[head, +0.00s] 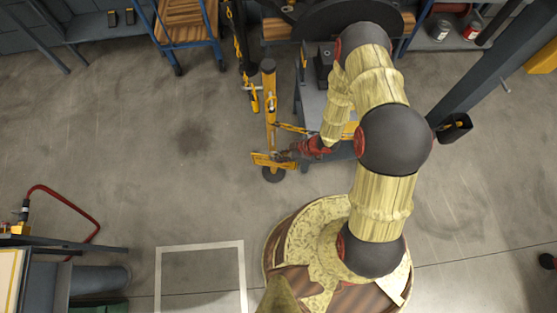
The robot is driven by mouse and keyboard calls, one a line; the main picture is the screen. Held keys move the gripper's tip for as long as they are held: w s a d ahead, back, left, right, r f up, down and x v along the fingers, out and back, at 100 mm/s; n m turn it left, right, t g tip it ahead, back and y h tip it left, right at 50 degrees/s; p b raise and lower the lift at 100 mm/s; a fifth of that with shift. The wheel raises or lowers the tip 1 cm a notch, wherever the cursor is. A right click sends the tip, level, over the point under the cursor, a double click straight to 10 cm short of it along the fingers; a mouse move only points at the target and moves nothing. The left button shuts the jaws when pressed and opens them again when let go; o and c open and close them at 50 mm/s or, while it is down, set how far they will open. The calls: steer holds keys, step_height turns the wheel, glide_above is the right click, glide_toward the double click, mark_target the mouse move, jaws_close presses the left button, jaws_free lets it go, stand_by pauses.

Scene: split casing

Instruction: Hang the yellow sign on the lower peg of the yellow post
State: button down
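The yellow post (270,110) stands left of my arm, with a dark cap and a dark round base (273,175). A flat yellow piece, which looks like the yellow sign (262,160), is low on the post, just above the base in the head view. My gripper (284,156) reaches in from the right, below my red wrist, with its fingertips at the sign's right part. The fingers are too small to tell whether they are shut on it. The lower peg is not distinguishable, and I cannot tell whether the sign touches it.
A yellow chain (291,128) runs right from the post. Another chain (236,38) and a yellow piece (254,99) are just behind-left. A grey cart (311,101) stands close on the right. A blue-framed trolley (185,25) is at the back. The floor to the left is open.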

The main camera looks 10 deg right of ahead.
steer(key=shift+w+f, duration=0.1)
steer(key=shift+w, duration=1.2)
steer(key=shift+w+d, duration=0.1)
steer(key=shift+w, duration=1.6)
steer(key=shift+p, duration=0.4)
steer(key=shift+w+f, duration=0.1)
steer(key=shift+w+f, duration=0.3)
steer(key=shift+w, duration=0.1)
steer(key=shift+w+f, duration=0.15)
steer(key=c, duration=2)
jaws_free()
